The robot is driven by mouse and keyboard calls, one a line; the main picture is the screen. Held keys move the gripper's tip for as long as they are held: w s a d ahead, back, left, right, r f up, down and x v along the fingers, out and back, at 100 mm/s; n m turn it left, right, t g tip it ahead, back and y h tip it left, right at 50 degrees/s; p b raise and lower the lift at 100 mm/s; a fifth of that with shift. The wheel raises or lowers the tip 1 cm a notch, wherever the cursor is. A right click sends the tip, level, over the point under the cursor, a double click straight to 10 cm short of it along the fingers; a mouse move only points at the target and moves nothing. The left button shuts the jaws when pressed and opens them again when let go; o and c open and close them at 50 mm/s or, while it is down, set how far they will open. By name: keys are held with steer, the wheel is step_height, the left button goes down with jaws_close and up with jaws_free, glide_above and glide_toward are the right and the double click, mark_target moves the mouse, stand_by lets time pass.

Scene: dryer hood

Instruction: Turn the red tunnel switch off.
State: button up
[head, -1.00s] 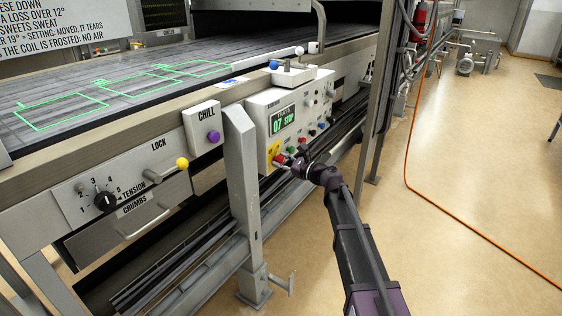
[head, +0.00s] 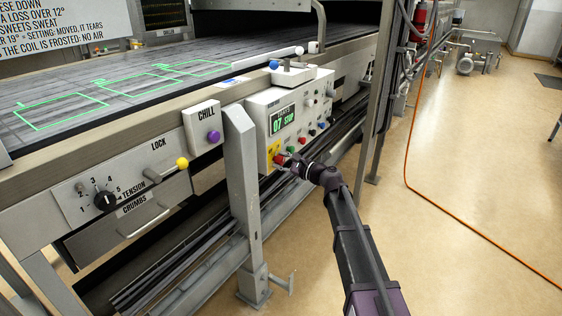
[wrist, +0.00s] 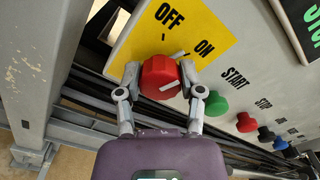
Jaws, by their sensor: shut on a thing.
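The red tunnel switch (wrist: 160,77) is a round red knob on a yellow plate (wrist: 150,42) marked OFF and ON. It also shows in the head view (head: 280,160), low on the left of the control box. My gripper (wrist: 160,78) has one finger on each side of the red knob and is shut on it. In the head view my gripper (head: 290,162) reaches the knob from the right. A white line on the knob slants towards the right, on the ON side; its exact setting is hard to tell.
Green (wrist: 217,103), red (wrist: 246,122) and blue (wrist: 266,134) buttons sit close to the right of the switch. A grey post (head: 242,200) stands left of the control box (head: 262,110). An orange hose (head: 408,150) lies on the open floor at right.

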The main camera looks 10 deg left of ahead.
steer(key=n, duration=0.6)
steer(key=shift+a, duration=0.1)
steer(key=n, duration=0.6)
steer(key=shift+f+n, duration=0.1)
steer(key=shift+n, duration=0.3)
steer(key=o, duration=1.2)
steer(key=shift+c, duration=0.2)
steer(key=shift+s+d, duration=0.1)
steer(key=shift+d, duration=0.1)
steer(key=v, duration=1.1)
steer(key=shift+d, duration=0.35)
steer(key=shift+s, duration=0.15)
